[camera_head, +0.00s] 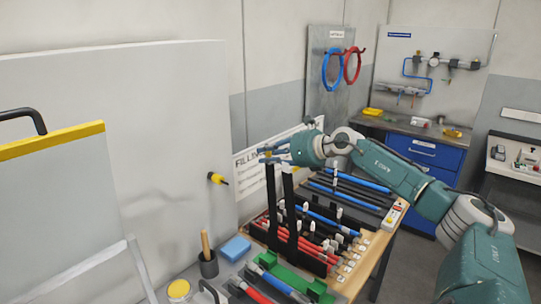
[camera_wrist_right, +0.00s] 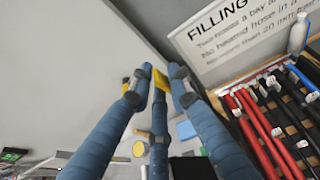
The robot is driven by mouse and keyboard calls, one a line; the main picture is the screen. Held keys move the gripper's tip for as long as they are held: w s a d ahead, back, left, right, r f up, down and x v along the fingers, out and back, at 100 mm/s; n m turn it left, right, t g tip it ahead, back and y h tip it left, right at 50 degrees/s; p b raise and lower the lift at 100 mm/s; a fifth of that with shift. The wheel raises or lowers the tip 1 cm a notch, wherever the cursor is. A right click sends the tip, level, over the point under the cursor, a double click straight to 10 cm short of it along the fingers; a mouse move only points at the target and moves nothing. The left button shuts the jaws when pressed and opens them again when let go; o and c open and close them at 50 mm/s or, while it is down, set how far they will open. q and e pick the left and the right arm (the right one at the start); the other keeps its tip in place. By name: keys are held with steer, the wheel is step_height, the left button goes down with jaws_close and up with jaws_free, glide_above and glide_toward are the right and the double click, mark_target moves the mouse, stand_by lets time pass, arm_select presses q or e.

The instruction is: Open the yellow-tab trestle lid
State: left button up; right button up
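A pale grey panel with a yellow strip along its top edge (camera_head: 52,141) and a black handle (camera_head: 22,116) stands at the left of the head view. It seems to be the yellow-tab lid; its hinge is not visible. My right gripper (camera_head: 272,155) is far to its right, above the hose rack and near the wall sign. In the wrist view its blue fingers (camera_wrist_right: 160,78) converge, with a yellow patch among the tips. I cannot tell whether that patch is held, part of a finger or behind.
A large pale upright board (camera_head: 150,130) stands behind the lid, with a yellow-and-black knob (camera_head: 217,179) near it. The bench holds a blue box (camera_head: 235,248), a dark cup with a wooden handle (camera_head: 208,265) and red hoses (camera_head: 285,232). Black posts rise beneath the gripper.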

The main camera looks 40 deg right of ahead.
steer(key=v, duration=0.8)
stand_by(0.6)
stand_by(0.4)
